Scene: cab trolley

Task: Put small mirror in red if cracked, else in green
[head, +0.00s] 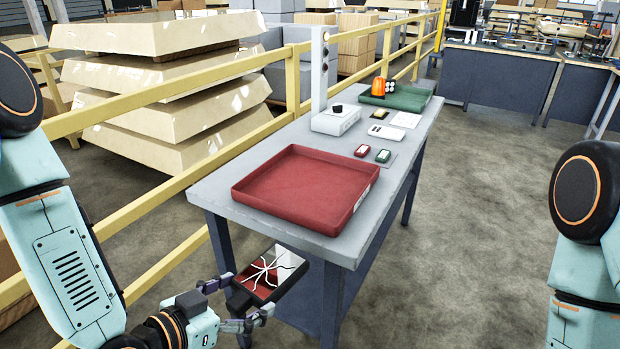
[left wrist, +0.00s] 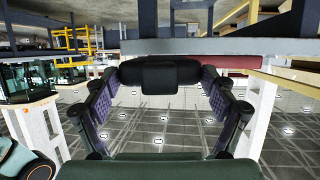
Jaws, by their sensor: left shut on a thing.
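The small mirror (head: 276,271) is a dark-framed rectangle, and its glass shows white branching crack lines and a red reflection. My left gripper (head: 242,298) is shut on one end of it and holds it tilted, in front of and below the near edge of the table. In the left wrist view the mirror's dark edge (left wrist: 160,74) lies between the two fingers. The red tray (head: 300,187) sits empty on the near part of the table. The green tray (head: 398,97) is at the table's far end. My right gripper is out of view.
The grey table (head: 225,196) also bears a white box with a dark knob (head: 335,119), a post (head: 319,75), a red and a green small block (head: 383,156), and an orange object (head: 379,85). A yellow railing (head: 170,95) runs along the left. Floor at right is clear.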

